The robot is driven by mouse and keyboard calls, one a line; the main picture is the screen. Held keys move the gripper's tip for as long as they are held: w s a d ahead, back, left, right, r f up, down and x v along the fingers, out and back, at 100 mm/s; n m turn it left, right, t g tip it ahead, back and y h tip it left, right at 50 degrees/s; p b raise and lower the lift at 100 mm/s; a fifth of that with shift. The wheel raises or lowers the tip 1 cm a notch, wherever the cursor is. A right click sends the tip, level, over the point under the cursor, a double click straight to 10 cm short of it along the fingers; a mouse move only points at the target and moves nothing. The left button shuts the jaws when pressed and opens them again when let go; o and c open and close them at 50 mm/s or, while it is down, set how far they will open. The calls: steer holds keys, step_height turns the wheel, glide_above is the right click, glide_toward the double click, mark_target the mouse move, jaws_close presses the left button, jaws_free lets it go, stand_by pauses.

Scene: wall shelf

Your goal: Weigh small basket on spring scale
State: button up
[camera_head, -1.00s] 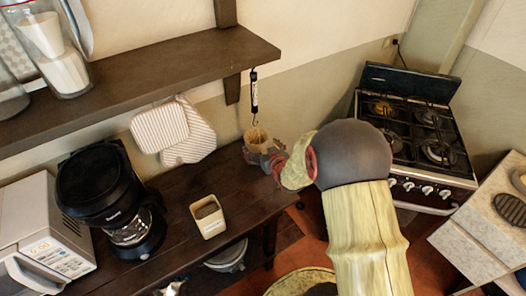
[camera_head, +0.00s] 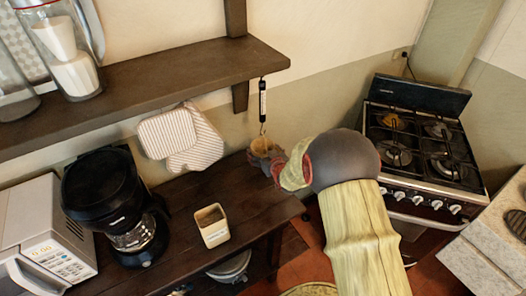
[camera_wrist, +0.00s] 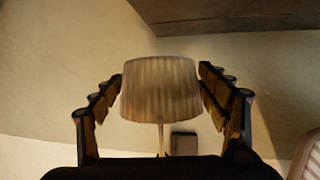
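The spring scale (camera_head: 263,100), a slim dark and white tube, hangs from the right end of the wall shelf. Its hook (camera_head: 263,129) points down, right above the small basket (camera_head: 262,147). I cannot tell whether the hook has caught the basket. The basket is tan and ribbed. My gripper (camera_head: 264,158) is at the basket, below the scale. In the wrist view the basket (camera_wrist: 160,90) fills the space between the two fingers of my gripper (camera_wrist: 160,80), which press close to its sides. The scale is not clear in the wrist view.
The wooden shelf (camera_head: 150,85) overhangs the dark counter (camera_head: 250,205). On the counter stand a pale open canister (camera_head: 213,233), a coffee maker (camera_head: 110,190) and a microwave (camera_head: 40,235). Oven mitts (camera_head: 185,136) hang on the wall. A stove (camera_head: 425,140) stands at right.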

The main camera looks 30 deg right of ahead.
steer(key=c, duration=1)
steer(key=shift+o, duration=0.2)
steer(key=shift+r, duration=0.15)
steer(key=shift+d+r+p, duration=0.15)
steer(key=shift+r+p, duration=0.15)
steer(key=shift+r, duration=0.2)
steer(key=shift+r, duration=0.2)
steer(key=shift+f+b, duration=0.15)
steer(key=shift+b, duration=0.15)
stand_by(0.8)
